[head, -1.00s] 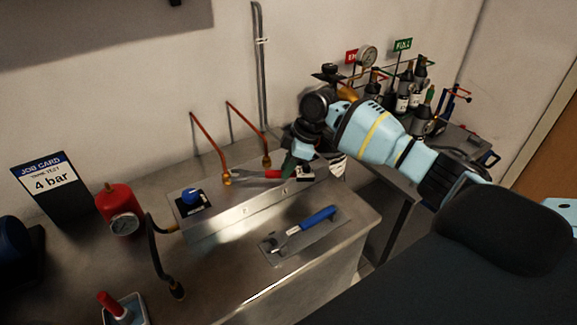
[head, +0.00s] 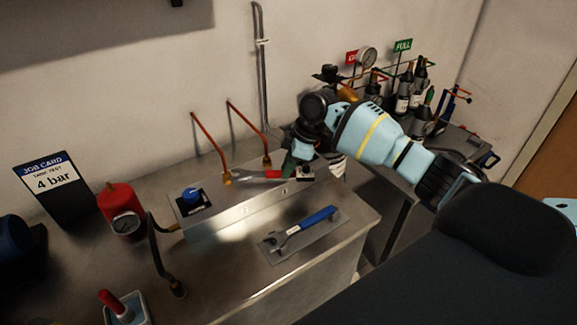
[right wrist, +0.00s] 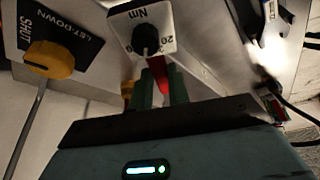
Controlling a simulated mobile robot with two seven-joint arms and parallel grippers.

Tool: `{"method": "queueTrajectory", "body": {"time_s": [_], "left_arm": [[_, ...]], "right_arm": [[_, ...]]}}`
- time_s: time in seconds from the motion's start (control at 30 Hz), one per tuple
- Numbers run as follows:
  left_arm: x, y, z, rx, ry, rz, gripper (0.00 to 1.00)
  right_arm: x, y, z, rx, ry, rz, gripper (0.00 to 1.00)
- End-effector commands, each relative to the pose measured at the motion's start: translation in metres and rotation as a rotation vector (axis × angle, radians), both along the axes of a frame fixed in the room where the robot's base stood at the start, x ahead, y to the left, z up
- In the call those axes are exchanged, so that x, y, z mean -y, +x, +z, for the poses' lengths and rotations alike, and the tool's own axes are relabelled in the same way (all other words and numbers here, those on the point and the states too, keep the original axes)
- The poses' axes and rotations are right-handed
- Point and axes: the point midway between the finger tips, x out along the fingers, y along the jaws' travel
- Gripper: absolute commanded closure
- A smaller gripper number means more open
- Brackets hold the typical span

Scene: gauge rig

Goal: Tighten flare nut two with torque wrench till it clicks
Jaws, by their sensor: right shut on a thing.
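My right gripper (head: 289,168) is shut on the red handle of the torque wrench (head: 272,175), over the top of the steel box. The wrench's grey head points left towards the brass flare nut (head: 227,179) under the left copper pipe. I cannot tell whether the head sits on that nut. A second brass nut (head: 267,163) is under the right copper pipe, behind the wrench. Which nut is number two is too small to read. In the right wrist view the red handle (right wrist: 160,74) is between my green fingers, in front of a white Nm dial plate (right wrist: 141,30). My left gripper is not in view.
A blue-handled spanner (head: 303,227) lies on a plate on the box's front. A blue knob (head: 190,195), a red gauge cylinder (head: 119,207) and a black hose stand left. The job card (head: 52,181) reads 4 bar. Bottles (head: 410,95) stand on the right bench.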

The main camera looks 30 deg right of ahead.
Motion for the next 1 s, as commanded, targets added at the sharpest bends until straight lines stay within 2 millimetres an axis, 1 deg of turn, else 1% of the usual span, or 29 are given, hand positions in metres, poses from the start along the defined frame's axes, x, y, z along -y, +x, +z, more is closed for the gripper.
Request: {"method": "queueTrajectory", "body": {"time_s": [0.37, 1.0], "left_arm": [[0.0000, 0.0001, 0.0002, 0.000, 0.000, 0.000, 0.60], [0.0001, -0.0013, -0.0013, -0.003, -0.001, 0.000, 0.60]], "right_arm": [[-0.0008, 0.0008, 0.0011, 0.002, 0.001, 0.001, 1.00], [-0.0097, 0.0062, 0.0010, 0.002, 0.000, 0.000, 1.00]]}}
